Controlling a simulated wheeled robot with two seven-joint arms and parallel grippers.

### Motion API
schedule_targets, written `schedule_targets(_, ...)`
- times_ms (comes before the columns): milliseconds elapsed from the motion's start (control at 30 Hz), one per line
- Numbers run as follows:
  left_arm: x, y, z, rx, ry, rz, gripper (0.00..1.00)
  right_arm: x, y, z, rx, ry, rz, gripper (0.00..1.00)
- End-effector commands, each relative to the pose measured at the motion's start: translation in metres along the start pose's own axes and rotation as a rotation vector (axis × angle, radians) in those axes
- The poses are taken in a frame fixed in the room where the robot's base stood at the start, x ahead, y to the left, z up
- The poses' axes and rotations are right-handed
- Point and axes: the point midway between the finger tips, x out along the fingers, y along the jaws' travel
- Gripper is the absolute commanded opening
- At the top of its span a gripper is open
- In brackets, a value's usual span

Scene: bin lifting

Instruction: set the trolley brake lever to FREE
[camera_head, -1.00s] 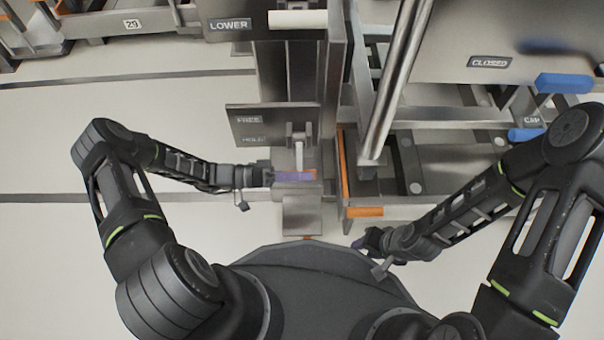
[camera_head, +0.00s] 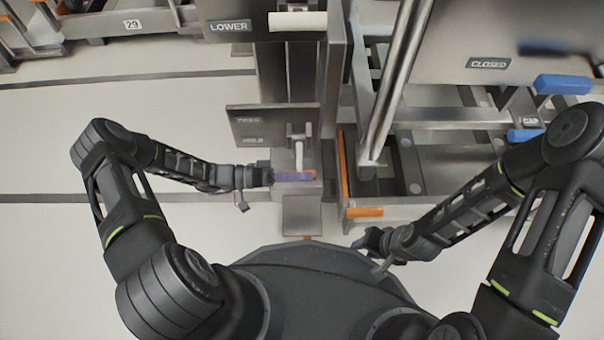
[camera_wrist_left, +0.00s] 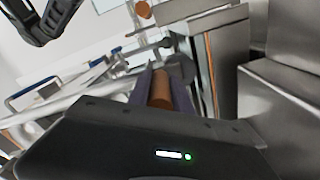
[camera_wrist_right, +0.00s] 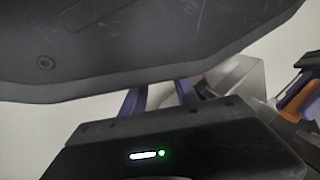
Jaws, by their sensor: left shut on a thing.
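The brake lever (camera_head: 299,155) is a pale metal bar below a grey plate (camera_head: 272,120) with two labels, the lower reading HOLD and the upper blurred. The bar hangs toward the front, ending at an orange grip (camera_head: 312,173). My left gripper (camera_head: 293,177) has its purple fingers closed around this grip. In the left wrist view the orange grip (camera_wrist_left: 161,90) sits between the fingers. My right gripper (camera_head: 362,241) is away from the lever, low at the right; its fingers (camera_wrist_right: 160,97) are apart with nothing seen between them.
A metal post with a LOWER label (camera_head: 229,25) stands behind the lever. To the right are a slanted steel tube (camera_head: 392,85), a panel marked CLOSED (camera_head: 488,63), blue handles (camera_head: 562,84) and an orange-edged frame (camera_head: 364,212). The floor at the left is clear.

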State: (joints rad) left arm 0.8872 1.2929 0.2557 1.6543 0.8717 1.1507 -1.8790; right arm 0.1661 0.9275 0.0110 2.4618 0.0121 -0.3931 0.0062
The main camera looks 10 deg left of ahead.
Motion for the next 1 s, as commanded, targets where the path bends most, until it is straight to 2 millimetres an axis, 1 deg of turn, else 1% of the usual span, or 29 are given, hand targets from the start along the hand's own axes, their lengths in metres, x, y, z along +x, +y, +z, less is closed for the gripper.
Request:
schedule_targets(167,-0.001,0.011,-0.003,-0.08,0.001,0.0,0.0,-0.009,-0.003,0.001,-0.001,-0.001,0.002,0.36)
schedule_targets(367,-0.001,0.026,-0.007,-0.22,0.001,-0.001,0.0,-0.021,-0.008,0.002,-0.003,-0.003,0.004,0.36)
schedule_targets(600,-0.001,0.046,-0.018,-0.437,0.0,-0.001,0.0,-0.041,-0.014,0.004,-0.003,-0.013,0.003,0.36)
schedule_targets(833,-0.001,0.062,-0.03,-0.648,0.001,-0.001,0.0,-0.056,-0.018,0.004,-0.004,-0.02,0.003,0.36)
schedule_targets(1000,-0.001,0.07,-0.039,-0.645,0.001,0.0,0.0,-0.063,-0.02,0.005,-0.005,-0.025,0.003,0.36)
